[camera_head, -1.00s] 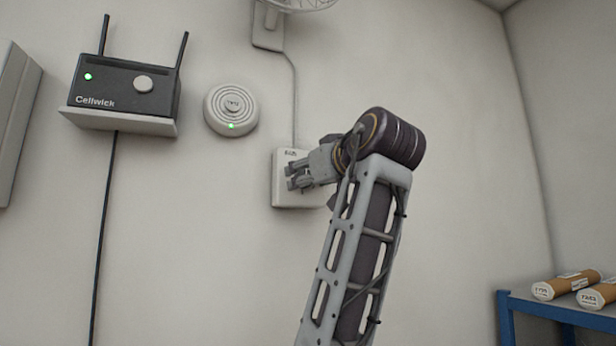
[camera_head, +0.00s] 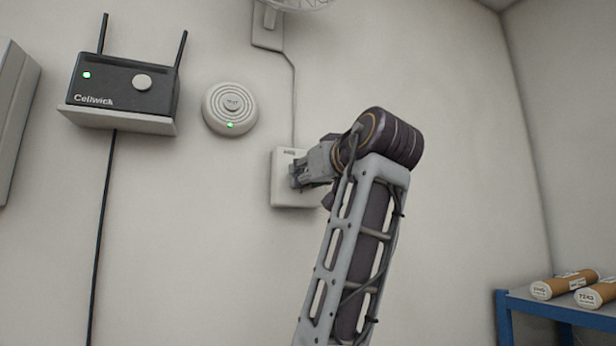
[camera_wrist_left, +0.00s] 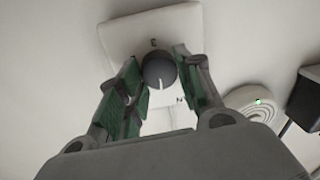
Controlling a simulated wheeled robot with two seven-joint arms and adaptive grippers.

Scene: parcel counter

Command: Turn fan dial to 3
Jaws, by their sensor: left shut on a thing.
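The fan dial (camera_wrist_left: 158,68) is a dark round knob with a white pointer line, on a white square wall plate (camera_head: 282,195). In the left wrist view the plate (camera_wrist_left: 120,37) carries small dark marks around the dial, too blurred to read surely. The pointer line points toward the bottom of that view. My left gripper (camera_head: 297,176) is at the plate, shut on the dial, with a green-padded finger on each side in the wrist view (camera_wrist_left: 158,80). In the head view the gripper hides the dial. My right gripper is not in view.
A grey cable runs from the plate up to the fan mount (camera_head: 267,28); part of the wire fan cage (camera_head: 300,4) shows above. A round white device (camera_head: 230,108) and a black router (camera_head: 122,85) on a shelf are to the left. A blue-framed table (camera_head: 545,303) with tubes stands right.

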